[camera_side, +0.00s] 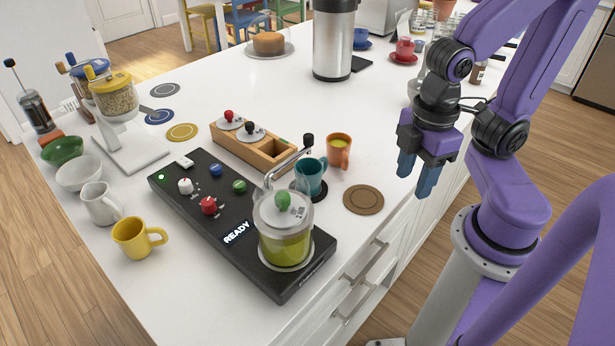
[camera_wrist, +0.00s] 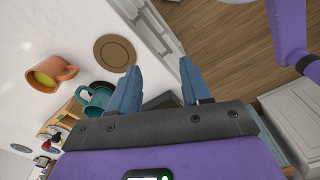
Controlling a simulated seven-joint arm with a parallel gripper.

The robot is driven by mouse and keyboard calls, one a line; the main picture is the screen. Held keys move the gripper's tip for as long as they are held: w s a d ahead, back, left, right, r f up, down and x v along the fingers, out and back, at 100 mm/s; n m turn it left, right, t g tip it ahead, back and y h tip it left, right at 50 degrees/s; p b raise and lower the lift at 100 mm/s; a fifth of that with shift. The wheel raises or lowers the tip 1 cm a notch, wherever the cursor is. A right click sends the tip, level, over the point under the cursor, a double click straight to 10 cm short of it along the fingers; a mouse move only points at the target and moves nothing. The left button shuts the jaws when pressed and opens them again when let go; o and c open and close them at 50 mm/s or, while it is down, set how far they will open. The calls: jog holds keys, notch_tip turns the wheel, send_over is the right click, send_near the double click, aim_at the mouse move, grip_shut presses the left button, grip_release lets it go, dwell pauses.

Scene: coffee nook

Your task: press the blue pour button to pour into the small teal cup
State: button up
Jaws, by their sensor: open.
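The blue pour button (camera_side: 216,170) is on the black control panel (camera_side: 165,187), between a white knob and a green button. The panel display reads READY. The small teal cup (camera_side: 311,178) stands on a dark round pad by the spout at the panel's right side. It also shows in the wrist view (camera_wrist: 97,99). A glass jar (camera_side: 285,235) with green liquid and a lid with a green knob sits on the panel's near end. My gripper (camera_side: 416,180) is open and empty, above the counter's right edge, well apart from the cup and the button.
An orange cup (camera_side: 338,150) with yellowish contents stands behind the teal cup. A brown coaster (camera_side: 363,200) lies right of it. A wooden box (camera_side: 238,149) with lids stands behind the panel. Mugs and bowls line the left edge.

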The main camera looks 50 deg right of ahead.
grip_shut()
dwell(1.8)
